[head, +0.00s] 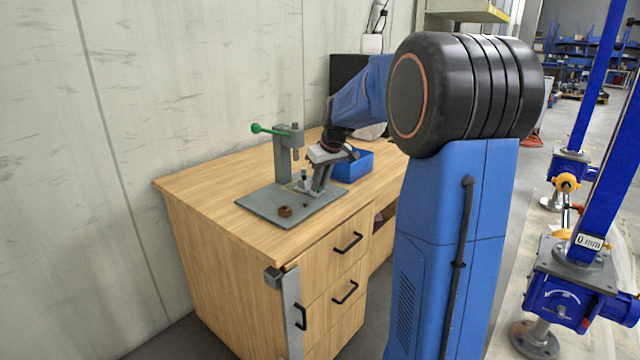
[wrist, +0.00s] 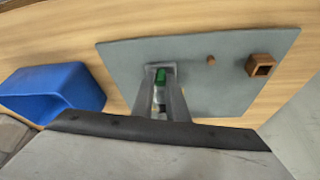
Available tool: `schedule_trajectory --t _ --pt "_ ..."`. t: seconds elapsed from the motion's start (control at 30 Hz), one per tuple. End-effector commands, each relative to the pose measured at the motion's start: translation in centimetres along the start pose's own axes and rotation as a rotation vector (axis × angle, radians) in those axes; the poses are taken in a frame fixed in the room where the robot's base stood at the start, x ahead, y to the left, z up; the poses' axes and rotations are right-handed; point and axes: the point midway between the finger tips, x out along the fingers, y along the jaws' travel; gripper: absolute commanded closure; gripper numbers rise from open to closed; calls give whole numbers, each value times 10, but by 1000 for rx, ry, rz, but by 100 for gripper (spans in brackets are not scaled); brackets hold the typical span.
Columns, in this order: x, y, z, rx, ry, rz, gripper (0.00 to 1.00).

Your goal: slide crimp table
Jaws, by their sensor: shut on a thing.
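The crimp press (head: 284,158) is a grey column with a green-knobbed lever at its upper left, standing on a grey base plate (head: 255,203). The small grey crimp table (head: 303,186) is low on the plate, right of the column. My gripper (head: 318,190) reaches down beside it from the upper right. In the wrist view the fingers of my gripper (wrist: 160,75) are shut on a small green piece, which looks like the crimp table's handle. The fingers hide most of the table there. The press column does not show in the wrist view.
A brown hollow square block (head: 285,211) and a small brown peg (wrist: 210,60) are on the plate, apart from my gripper. An open blue bin (head: 353,166) stands behind my gripper on the wooden desk (head: 190,182). A wall runs along the desk's back.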

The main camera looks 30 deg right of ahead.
Motion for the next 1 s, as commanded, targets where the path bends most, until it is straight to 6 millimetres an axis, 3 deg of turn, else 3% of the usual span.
schedule_trajectory --t 0.3,0.57,0.6,0.67,1.0 --pt "13 -10 -33 -1 1 0 100" --pt "13 -10 -36 0 5 1 100" --pt "13 -10 -36 0 6 1 79" --pt "13 -10 -36 0 5 1 68" --pt "11 -10 -34 0 2 1 68"
